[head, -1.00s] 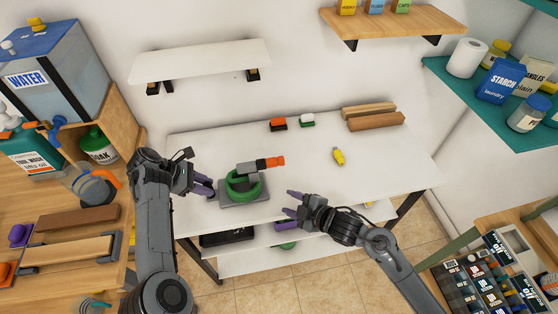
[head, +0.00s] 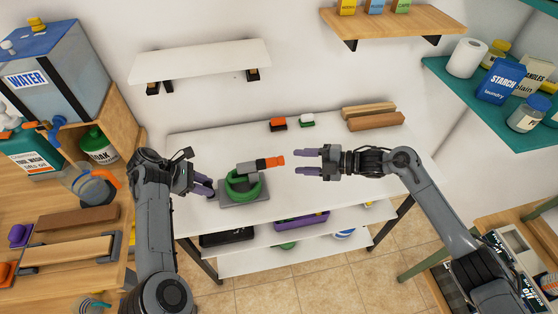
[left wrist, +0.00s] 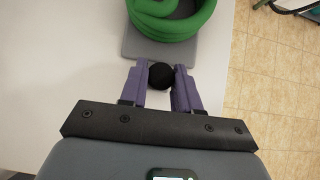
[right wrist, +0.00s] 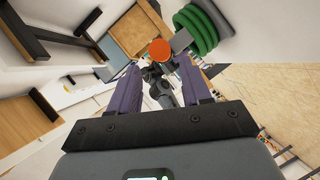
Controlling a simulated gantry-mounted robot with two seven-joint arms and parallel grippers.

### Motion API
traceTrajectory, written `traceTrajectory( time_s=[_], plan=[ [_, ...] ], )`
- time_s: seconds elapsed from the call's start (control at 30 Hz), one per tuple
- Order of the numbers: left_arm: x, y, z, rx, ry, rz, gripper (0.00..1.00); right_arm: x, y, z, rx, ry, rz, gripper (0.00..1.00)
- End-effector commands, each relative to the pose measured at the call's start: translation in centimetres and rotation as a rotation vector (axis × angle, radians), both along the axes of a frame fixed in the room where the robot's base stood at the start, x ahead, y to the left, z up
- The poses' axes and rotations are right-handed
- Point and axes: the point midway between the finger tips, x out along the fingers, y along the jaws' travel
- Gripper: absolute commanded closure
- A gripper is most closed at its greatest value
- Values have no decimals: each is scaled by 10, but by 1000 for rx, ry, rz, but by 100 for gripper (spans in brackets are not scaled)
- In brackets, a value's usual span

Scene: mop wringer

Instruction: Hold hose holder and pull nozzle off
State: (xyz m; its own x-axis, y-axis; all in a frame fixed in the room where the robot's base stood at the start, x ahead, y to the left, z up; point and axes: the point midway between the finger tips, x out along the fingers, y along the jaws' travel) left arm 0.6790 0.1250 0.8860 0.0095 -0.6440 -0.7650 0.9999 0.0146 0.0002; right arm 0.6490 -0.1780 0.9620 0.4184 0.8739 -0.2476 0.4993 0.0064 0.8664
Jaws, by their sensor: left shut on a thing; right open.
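The hose holder is a grey base (head: 236,203) with a coiled green hose (head: 243,190) on the white table. A nozzle with a grey body (head: 247,168) and orange tip (head: 274,161) sits on top, the tip pointing right. My left gripper (head: 209,189) is at the holder's left side. In the left wrist view its fingers are shut on a black knob (left wrist: 161,75) at the base's edge. My right gripper (head: 308,161) is open and empty, just right of the orange tip, fingers pointing at it. In the right wrist view the orange tip (right wrist: 160,50) shows between and beyond the fingers.
A white shelf (head: 200,62) hangs above. A purple tray (head: 302,220) is on the shelf below.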

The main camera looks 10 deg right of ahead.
Motion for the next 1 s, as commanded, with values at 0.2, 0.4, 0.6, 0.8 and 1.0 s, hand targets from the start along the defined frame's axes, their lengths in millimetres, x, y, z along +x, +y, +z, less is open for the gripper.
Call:
traceTrajectory(
  time_s=[0.2,0.4,0.6,0.8,1.0],
  plan=[
    [0,0,0,0,-1,-2,100,12,26,-7,1,1,1,52],
    [0,0,0,0,-1,-2,100,21,44,-12,-1,0,0,52],
    [0,0,0,0,-1,-2,100,27,55,-16,0,0,-1,52],
    [0,0,0,0,-1,-2,100,28,59,-17,-2,0,-1,52],
    [0,0,0,0,-1,-2,100,28,60,-17,-2,0,-1,52]
  ],
)
